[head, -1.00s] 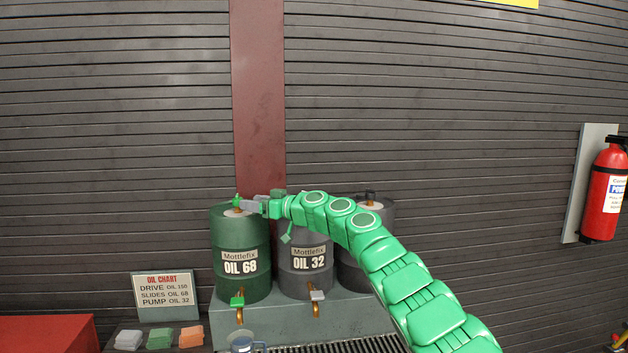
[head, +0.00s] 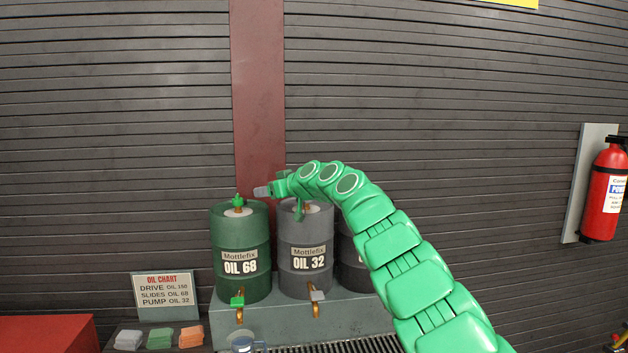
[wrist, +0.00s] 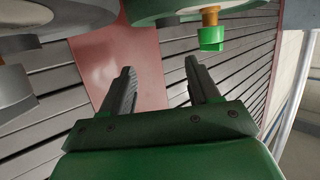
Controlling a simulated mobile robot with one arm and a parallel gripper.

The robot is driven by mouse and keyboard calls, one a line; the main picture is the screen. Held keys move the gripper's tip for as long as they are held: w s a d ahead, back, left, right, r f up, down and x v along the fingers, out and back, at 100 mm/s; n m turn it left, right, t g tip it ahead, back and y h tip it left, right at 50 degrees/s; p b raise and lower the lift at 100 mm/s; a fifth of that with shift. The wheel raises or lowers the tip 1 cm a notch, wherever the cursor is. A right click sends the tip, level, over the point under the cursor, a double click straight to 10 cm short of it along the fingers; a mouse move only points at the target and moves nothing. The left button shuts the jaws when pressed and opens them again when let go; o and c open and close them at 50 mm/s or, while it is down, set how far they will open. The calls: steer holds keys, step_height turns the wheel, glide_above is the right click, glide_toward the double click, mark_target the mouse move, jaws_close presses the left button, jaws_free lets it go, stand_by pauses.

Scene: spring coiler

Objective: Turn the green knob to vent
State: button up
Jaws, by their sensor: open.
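The green knob (head: 238,199) stands on a brass stem on top of the green OIL 68 drum (head: 240,280). In the wrist view the knob (wrist: 211,38) shows at the upper right, on its orange-brown stem, past the right fingertip. My gripper (head: 262,191) is just right of the knob and a little above it, apart from it. In the wrist view my gripper's two fingers (wrist: 160,82) are spread with nothing between them. A second green piece (head: 237,301) sits on the brass tap low on the drum's front.
The grey OIL 32 drum (head: 305,285) stands right of the green drum, below my gripper, with a third dark drum (head: 353,255) partly behind my arm. A blue-grey mug (head: 243,343) stands in front.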

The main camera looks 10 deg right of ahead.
steer(key=d+r+m+h, duration=0.1)
steer(key=d, duration=0.1)
steer(key=s+d+r+m+h, duration=0.1)
steer(key=d+r+h, duration=0.1)
steer(key=shift+d+r, duration=0.2)
steer(key=shift+r, duration=0.05)
steer(key=s+d+m+h, duration=0.3)
steer(key=s+d, duration=0.2)
steer(key=d, duration=0.2)
steer(key=shift+s+d+r+m+g, duration=0.25)
steer(key=shift+d+r+m+g, duration=0.05)
steer(key=shift+d+r, duration=0.15)
steer(key=shift+a, duration=0.1)
steer(key=shift+c, duration=0.2)
